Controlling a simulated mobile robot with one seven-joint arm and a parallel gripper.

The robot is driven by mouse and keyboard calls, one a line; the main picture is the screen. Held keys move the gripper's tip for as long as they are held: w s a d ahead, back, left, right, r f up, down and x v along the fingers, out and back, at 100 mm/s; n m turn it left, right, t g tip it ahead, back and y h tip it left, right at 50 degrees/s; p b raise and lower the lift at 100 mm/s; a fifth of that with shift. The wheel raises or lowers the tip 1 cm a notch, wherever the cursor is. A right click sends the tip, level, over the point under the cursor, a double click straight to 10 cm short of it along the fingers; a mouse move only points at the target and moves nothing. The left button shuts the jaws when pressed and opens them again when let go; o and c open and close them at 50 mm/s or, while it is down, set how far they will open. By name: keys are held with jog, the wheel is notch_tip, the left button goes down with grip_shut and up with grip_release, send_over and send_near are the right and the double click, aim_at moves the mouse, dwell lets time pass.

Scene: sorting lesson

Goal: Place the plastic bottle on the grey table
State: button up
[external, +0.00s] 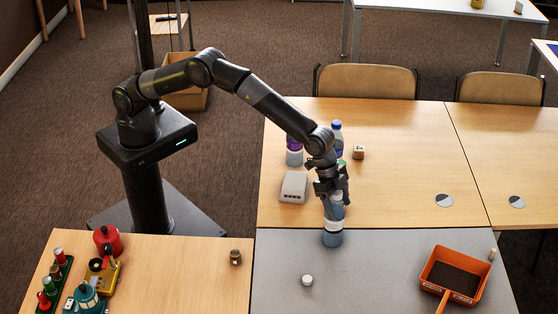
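The plastic bottle (333,237), clear and bluish, is upright at the far left part of the grey table (385,278), near its seam with the wooden table. My gripper (332,193) points down and its fingers close around the bottle's upper part, hiding its top. I cannot tell whether the bottle's base touches the grey surface or hangs just above it.
A white box (294,187), a purple-topped bottle (294,151), a blue-capped bottle (337,129) and a small wooden cube (358,152) stand on the wooden table (405,195). A white cap-like object (307,280) and an orange dustpan (455,276) are on the grey table, with free room between.

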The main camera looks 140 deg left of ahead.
jog(key=shift+o, duration=0.7)
jog(key=shift+r, duration=0.25)
jog(key=a+v, duration=0.1)
jog(key=v, duration=1.1)
jog(key=s+d+r, duration=0.7)
jog(key=s+r, duration=0.1)
jog(key=s, duration=0.3)
jog(key=s+d+r, duration=0.7)
jog(key=s+r, duration=0.1)
jog(key=s, duration=0.3)
jog(key=s+d+f, duration=0.1)
jog(key=s+d, duration=0.1)
jog(key=s, duration=0.7)
jog(key=s+d+f+m, duration=0.1)
jog(key=s+d+f, duration=0.1)
jog(key=s, duration=0.8)
jog(key=s+d+f+t, duration=0.1)
jog(key=s+d, duration=0.1)
jog(key=s, duration=0.8)
jog(key=shift+s+d+f+m+h, duration=0.2)
jog(key=shift+d+f+m+h, duration=0.1)
jog(key=shift+d+f+m, duration=0.1)
